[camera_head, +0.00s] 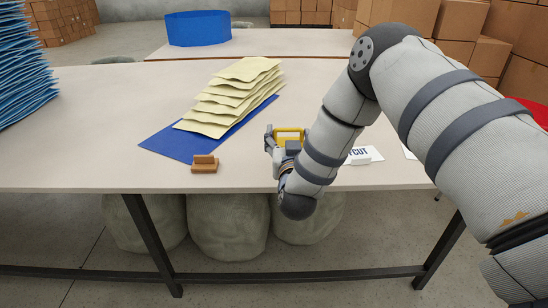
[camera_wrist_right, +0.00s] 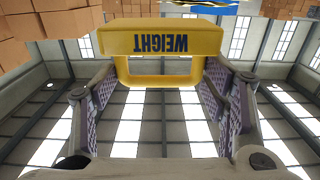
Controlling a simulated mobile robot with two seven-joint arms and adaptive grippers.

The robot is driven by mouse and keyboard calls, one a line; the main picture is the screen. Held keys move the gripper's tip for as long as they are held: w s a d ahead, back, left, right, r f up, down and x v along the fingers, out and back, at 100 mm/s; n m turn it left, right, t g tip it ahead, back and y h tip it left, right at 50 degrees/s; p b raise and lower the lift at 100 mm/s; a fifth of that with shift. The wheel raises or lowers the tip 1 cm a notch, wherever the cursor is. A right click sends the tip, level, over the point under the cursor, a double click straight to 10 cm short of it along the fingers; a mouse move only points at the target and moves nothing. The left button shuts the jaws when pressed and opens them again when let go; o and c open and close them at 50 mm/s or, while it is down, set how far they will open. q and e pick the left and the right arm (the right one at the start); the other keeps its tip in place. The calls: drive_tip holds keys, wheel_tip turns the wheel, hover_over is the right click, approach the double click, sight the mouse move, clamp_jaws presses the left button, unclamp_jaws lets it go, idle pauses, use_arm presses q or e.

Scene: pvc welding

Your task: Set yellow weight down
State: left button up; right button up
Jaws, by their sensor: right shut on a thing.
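The yellow weight (camera_head: 289,132), a block with a handle, is in my right gripper (camera_head: 279,142) over the front part of the table (camera_head: 90,150). In the right wrist view the weight (camera_wrist_right: 160,40) shows its "WEIGHT" lettering upside down. The fingers of my right gripper (camera_wrist_right: 160,78) are on both sides of its handle. My right arm hides part of the weight in the head view, and I cannot tell whether it touches the table. My left gripper is out of view.
Several pale yellow sheets (camera_head: 235,97) lie on a blue sheet (camera_head: 175,143) left of the weight. A small brown block (camera_head: 204,164) sits near the front edge. A white "CUT" card (camera_head: 374,153) lies right of my gripper. A blue stack (camera_head: 22,75) stands far left.

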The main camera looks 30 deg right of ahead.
sight(280, 142)
drive_tip(key=w+f, duration=0.1)
drive_tip(key=w+a+f, duration=0.1)
drive_tip(key=f, duration=0.1)
drive_tip(key=shift+w+f+b, duration=0.1)
drive_tip(key=shift+w+b, duration=0.05)
drive_tip(key=shift+b, duration=0.2)
drive_tip(key=shift+w+a+f, duration=0.1)
drive_tip(key=shift+w+f, duration=0.05)
drive_tip(key=shift+f, duration=0.6)
drive_tip(key=shift+w+a+f, duration=0.1)
drive_tip(key=shift+w+f, duration=0.05)
drive_tip(key=shift+f, duration=0.55)
drive_tip(key=shift+f, duration=0.1)
drive_tip(key=shift+f, duration=0.15)
drive_tip(key=o, duration=1.9)
drive_tip(key=shift+c, duration=0.2)
